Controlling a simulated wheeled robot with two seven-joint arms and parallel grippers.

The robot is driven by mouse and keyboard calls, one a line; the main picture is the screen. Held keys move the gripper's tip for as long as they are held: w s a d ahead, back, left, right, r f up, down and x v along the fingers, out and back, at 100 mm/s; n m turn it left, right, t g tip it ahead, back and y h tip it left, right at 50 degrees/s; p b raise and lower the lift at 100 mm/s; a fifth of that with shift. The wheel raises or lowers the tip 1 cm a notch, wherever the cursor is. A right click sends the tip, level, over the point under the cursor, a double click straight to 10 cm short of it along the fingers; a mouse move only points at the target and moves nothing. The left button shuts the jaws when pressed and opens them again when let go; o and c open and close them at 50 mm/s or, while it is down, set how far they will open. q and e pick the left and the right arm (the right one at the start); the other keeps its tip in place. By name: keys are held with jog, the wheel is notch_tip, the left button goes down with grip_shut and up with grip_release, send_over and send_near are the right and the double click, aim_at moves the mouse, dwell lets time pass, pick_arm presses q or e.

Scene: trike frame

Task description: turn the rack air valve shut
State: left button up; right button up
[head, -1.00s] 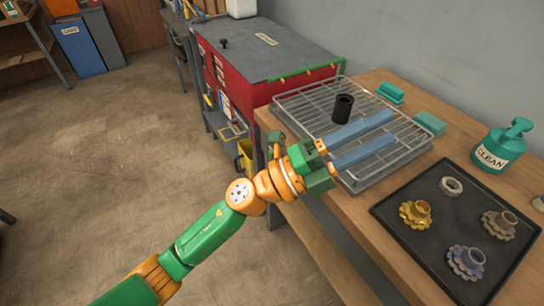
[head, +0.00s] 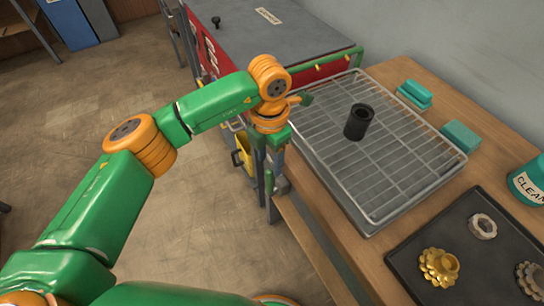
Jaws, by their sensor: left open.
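I see nothing between the fingers. I cannot clearly make out the rack air valve; the wrist and gripper cover part of the bench corner. A green pipe (head: 335,60) runs along the edge of the red cabinet (head: 369,61) behind the rack. My right gripper is not in view.
A black cylinder (head: 358,122) stands on the rack. Teal blocks (head: 415,95) lie beside it. A dark tray (head: 420,235) with gear-like parts and a teal CLEAN container (head: 528,182) are at the right. A yellow bin (head: 242,150) is below, left of the bench. Floor at left is clear.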

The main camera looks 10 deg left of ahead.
aim_at(268, 174)
pick_arm(q)
jog(key=s+f, duration=0.2)
jog(key=shift+s+f, duration=0.15)
jog(key=shift+f, duration=0.15)
jog(key=shift+w+d+f+p, duration=0.1)
jog(key=shift+f+p, duration=0.1)
jog(key=shift+f, duration=0.3)
jog(key=shift+w+f+p, duration=0.1)
jog(key=shift+f+p, duration=0.05)
jog(key=shift+f, duration=0.3)
jog(key=shift+w+f, duration=0.25)
jog(key=shift+s+r, duration=0.15)
jog(key=c, duration=0.5)
grip_shut()
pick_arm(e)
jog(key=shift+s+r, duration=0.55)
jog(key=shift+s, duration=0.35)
